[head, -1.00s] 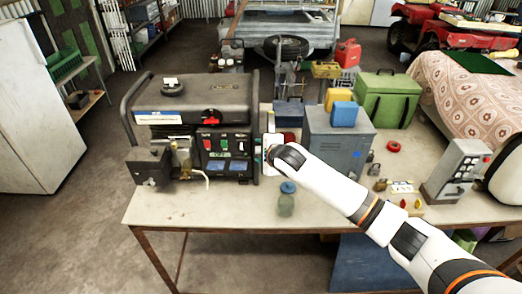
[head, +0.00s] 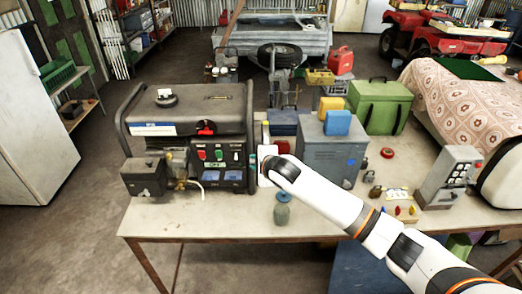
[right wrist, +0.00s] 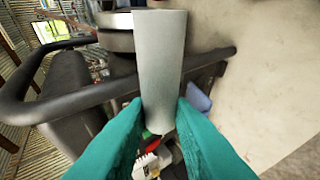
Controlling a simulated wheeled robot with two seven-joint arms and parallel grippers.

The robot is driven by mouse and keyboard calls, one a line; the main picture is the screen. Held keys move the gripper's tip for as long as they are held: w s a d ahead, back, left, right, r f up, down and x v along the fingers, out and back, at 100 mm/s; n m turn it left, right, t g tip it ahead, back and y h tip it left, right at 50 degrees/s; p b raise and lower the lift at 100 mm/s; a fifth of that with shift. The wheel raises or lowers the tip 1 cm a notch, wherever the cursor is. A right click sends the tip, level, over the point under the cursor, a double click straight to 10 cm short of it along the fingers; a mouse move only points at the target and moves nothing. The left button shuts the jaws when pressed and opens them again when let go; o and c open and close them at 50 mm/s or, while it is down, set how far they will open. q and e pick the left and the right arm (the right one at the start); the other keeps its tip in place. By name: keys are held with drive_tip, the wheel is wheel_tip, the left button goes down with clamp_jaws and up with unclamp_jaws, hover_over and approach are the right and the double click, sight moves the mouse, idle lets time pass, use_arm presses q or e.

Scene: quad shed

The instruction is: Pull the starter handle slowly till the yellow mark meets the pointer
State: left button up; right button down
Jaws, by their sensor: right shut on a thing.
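The generator (head: 185,125) stands on the bench, with a black tube frame and a panel of switches. My right gripper (head: 254,171) is at its right end in the head view. In the right wrist view its teal fingers (right wrist: 160,125) are shut on a smooth pale grey cylinder (right wrist: 160,60), seemingly the starter handle. The cylinder's lower end sits between the fingertips and hides much of what lies behind. No cord, yellow mark or pointer can be made out. My left gripper is not in view.
A grey metal box (head: 335,150) with a blue container on top stands close right of the generator. A jar with a blue lid (head: 282,210) stands near the bench's front edge (head: 200,226). The bench front left of the jar is clear.

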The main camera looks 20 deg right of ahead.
drive_tip(key=s+a+r+p, duration=0.2)
drive_tip(key=s+r+p, duration=0.1)
drive_tip(key=s+p, duration=0.4)
drive_tip(key=shift+s+a, duration=0.4)
drive_tip(key=shift+s, duration=0.9)
idle(1.1)
drive_tip(key=shift+s+a+r+p, duration=0.15)
drive_tip(key=shift+s+p, duration=0.2)
drive_tip(key=shift+p, duration=0.25)
drive_tip(key=shift+w, duration=0.1)
